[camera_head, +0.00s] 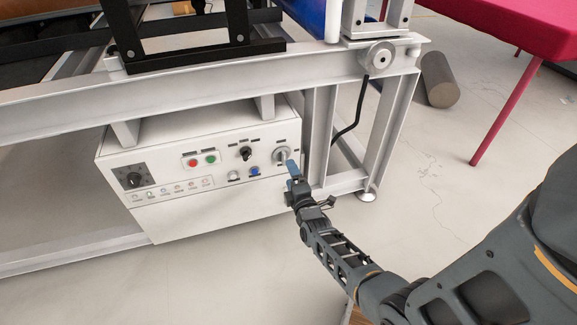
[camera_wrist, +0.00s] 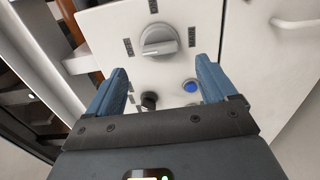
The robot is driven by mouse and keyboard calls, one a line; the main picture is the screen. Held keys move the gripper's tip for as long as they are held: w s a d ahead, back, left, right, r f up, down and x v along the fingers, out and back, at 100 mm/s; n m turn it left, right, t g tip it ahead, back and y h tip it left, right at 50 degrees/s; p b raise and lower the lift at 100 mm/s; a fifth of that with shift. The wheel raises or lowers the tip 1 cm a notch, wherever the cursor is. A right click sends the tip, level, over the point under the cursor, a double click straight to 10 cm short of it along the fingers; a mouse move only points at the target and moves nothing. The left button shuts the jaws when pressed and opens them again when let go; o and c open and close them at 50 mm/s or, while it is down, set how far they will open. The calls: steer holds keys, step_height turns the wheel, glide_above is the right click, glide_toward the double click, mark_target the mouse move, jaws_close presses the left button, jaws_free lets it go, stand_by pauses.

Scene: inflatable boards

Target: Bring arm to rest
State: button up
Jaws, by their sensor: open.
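My gripper (camera_head: 291,166) is at the right end of a white control box's front, close to a grey rotary knob (camera_head: 282,156). In the wrist view my gripper (camera_wrist: 163,80) is open, with two blue fingers apart and nothing between them. The grey knob (camera_wrist: 159,40) shows just beyond the fingertips, and its handle points sideways. I cannot tell from the head view whether a finger touches it. My arm reaches in from the lower right.
The control box (camera_head: 200,205) carries a red button (camera_head: 193,162), a green button (camera_head: 211,159), a blue button (camera_head: 255,171) and black knobs. A grey steel frame (camera_head: 320,135) stands beside it. A red table (camera_head: 520,25) is at the upper right.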

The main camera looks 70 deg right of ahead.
steer(key=shift+s+a, duration=0.15)
steer(key=shift+a, duration=0.05)
stand_by(0.5)
steer(key=s+a+r+m+t+y, duration=0.1)
steer(key=s+a+r+y, duration=0.2)
steer(key=s+a+r, duration=0.5)
steer(key=s+a+r+m+t+y, duration=0.15)
steer(key=s+a+y, duration=0.25)
steer(key=a, duration=0.8)
steer(key=s+a+r+m+t+y, duration=0.1)
steer(key=s+a+r+m+y, duration=0.2)
steer(key=s+a, duration=0.5)
steer(key=s+a+r+m+y, duration=0.35)
steer(key=a+r, duration=0.55)
steer(key=r, duration=0.5)
step_height(320, 180, up, 18)
steer(key=p, duration=1.7)
steer(key=shift+a+f+n, duration=0.15)
steer(key=shift+a+n, duration=0.1)
steer(key=shift+n, duration=0.05)
steer(key=shift+g, duration=0.25)
steer(key=shift+c, duration=0.5)
